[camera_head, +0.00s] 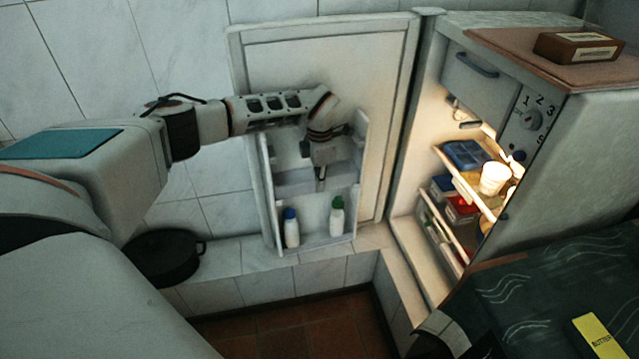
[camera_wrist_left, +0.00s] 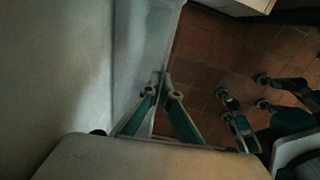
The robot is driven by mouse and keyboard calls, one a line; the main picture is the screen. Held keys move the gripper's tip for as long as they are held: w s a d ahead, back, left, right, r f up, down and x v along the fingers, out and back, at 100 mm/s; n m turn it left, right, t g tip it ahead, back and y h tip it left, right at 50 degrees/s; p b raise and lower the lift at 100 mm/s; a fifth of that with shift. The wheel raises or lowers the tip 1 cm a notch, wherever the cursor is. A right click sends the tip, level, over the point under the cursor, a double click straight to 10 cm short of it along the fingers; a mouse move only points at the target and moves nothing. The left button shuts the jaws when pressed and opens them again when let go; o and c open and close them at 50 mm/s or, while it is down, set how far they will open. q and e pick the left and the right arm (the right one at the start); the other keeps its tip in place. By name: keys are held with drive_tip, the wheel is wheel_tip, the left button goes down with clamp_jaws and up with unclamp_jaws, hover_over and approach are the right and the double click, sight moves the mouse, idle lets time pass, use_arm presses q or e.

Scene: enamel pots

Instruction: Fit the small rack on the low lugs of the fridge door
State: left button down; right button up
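The fridge door (camera_head: 320,55) stands open, its inner side facing me. The small rack (camera_head: 295,182) appears as a pale band between the door's side walls, above the bottom shelf. My left gripper (camera_head: 321,178) points down at its front wall. In the left wrist view, the left fingers (camera_wrist_left: 163,88) converge on the edge of a thin pale panel, seemingly this rack's wall. The low lugs cannot be made out. In that view my right gripper (camera_wrist_left: 242,88) hangs over the floor at right, fingers apart and empty.
A blue-capped bottle (camera_head: 291,229) and a green-capped bottle (camera_head: 336,217) stand in the door's bottom shelf. A dark pot (camera_head: 163,257) sits on the ledge at left. The lit fridge holds containers and a white cup (camera_head: 494,178). A yellow butter pack (camera_head: 598,337) lies front right.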

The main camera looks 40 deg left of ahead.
use_arm(q)
drive_tip(key=c, duration=2.2)
unclamp_jaws()
drive_tip(key=shift+r, duration=0.1)
wheel_tip(320, 180, up, 12)
drive_tip(key=shift+d+f, duration=0.1)
